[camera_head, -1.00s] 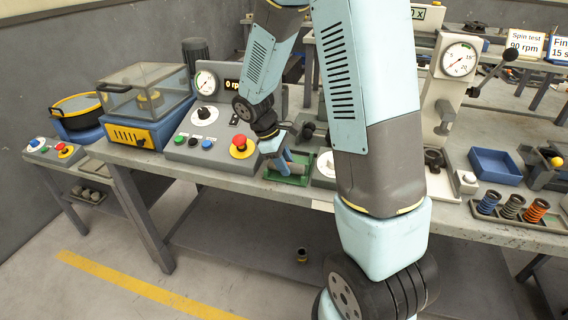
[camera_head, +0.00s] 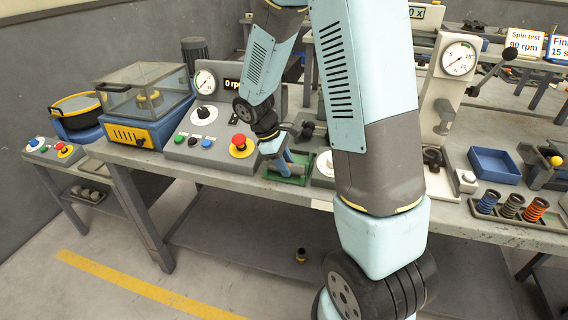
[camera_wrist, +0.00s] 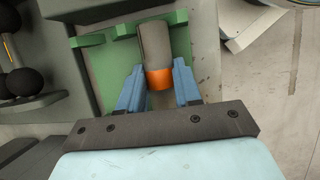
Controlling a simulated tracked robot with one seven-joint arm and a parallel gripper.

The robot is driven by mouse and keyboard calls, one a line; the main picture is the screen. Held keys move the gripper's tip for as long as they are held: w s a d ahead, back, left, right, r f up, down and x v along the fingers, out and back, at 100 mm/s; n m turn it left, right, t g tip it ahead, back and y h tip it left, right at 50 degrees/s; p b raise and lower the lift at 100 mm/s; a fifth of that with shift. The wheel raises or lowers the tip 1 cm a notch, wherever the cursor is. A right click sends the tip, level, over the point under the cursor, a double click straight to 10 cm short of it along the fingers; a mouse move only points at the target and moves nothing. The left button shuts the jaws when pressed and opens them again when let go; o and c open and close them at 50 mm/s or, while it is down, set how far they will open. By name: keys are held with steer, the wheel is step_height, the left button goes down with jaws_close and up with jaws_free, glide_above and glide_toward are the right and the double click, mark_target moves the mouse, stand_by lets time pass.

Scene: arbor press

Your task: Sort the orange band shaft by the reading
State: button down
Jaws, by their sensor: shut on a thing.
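The orange band shaft (camera_wrist: 158,62) is a grey cylinder with an orange band, seen in the wrist view between the two blue fingers of my gripper (camera_wrist: 159,88). My gripper is shut on it near the band. The shaft lies over a green tray or fixture (camera_wrist: 108,65) with raised side pieces; whether it touches the tray is unclear. In the head view my gripper (camera_head: 286,165) is at the green tray (camera_head: 290,178) on the bench, and the shaft is hardly visible there.
A control panel with a red button (camera_head: 240,145) stands left of the tray. A press with a dial (camera_head: 459,58), a blue bin (camera_head: 494,165) and a rack of coloured springs (camera_head: 517,222) stand right. Black balls (camera_wrist: 24,82) show left in the wrist view.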

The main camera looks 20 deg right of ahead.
steer(key=c, duration=0.7)
jaws_free()
steer(key=v, duration=1.3)
steer(key=shift+a+r, duration=0.25)
steer(key=shift+r, duration=0.05)
steer(key=s+d+r+m+t+y, duration=0.2)
steer(key=s+r+m, duration=0.3)
steer(key=s, duration=0.5)
steer(key=s+d+r+m+t+y, duration=0.2)
steer(key=s+r+m+t, duration=0.3)
steer(key=s+r, duration=0.3)
steer(key=s+d, duration=0.1)
steer(key=s, duration=0.2)
steer(key=shift+s+r+m, duration=0.2)
steer(key=shift+r+m, duration=0.1)
